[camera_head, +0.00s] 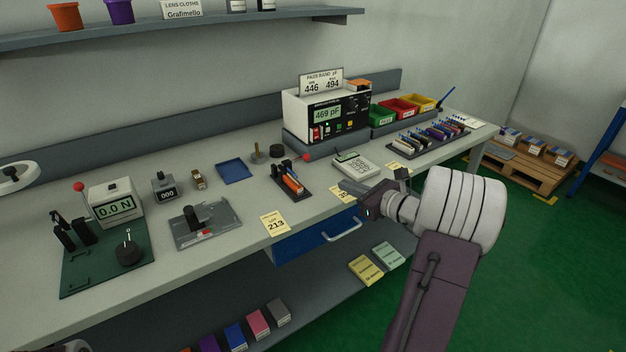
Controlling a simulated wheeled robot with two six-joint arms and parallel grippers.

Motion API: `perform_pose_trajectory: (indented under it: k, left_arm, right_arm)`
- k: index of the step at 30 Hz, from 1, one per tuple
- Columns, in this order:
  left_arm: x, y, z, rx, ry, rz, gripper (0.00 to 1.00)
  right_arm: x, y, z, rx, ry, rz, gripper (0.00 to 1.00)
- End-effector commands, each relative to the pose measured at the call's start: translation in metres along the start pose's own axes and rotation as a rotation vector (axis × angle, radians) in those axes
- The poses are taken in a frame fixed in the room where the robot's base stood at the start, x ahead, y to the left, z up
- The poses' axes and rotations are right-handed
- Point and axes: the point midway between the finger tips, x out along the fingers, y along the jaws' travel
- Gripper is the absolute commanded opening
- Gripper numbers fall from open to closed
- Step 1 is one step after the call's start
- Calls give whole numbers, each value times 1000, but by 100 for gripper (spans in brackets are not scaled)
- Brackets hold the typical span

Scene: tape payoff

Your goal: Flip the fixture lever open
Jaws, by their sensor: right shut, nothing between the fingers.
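A small dark fixture (291,184) with an orange strip along it stands on the bench, left of the calculator. A red ball knob (305,157) shows at its far end; I take it for the lever's knob, but the lever's arm is too small to make out. My right gripper (350,187) is shut and empty, to the right of the fixture and apart from it, over the bench's front part. My left gripper is not in view.
The capacitance meter (326,118) stands behind the fixture. A calculator (355,165) lies close beyond my right gripper. A force gauge (116,207) with another red-knobbed lever (79,187) stands at far left. A blue drawer (309,240) is below the bench edge.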

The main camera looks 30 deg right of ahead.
Motion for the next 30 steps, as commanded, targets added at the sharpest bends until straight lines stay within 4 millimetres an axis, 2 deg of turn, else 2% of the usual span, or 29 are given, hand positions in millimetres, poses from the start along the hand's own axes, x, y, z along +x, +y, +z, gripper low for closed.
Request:
perform_pose_trajectory:
  k: [9, 13, 17, 27, 30]
  left_arm:
    - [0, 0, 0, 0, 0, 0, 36]
    - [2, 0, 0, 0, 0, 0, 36]
    - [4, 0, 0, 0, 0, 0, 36]
    - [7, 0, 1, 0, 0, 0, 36]
    - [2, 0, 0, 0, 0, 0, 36]
  right_arm:
    - [-4, -4, -2, 0, 3, -11, 0]
    - [3, -3, -2, -1, 3, -9, 0]
    - [25, -2, -3, -1, 3, -6, 0]
    - [99, -3, -3, -2, 3, -6, 0]
    - [110, -4, 13, -5, 2, -8, 0]
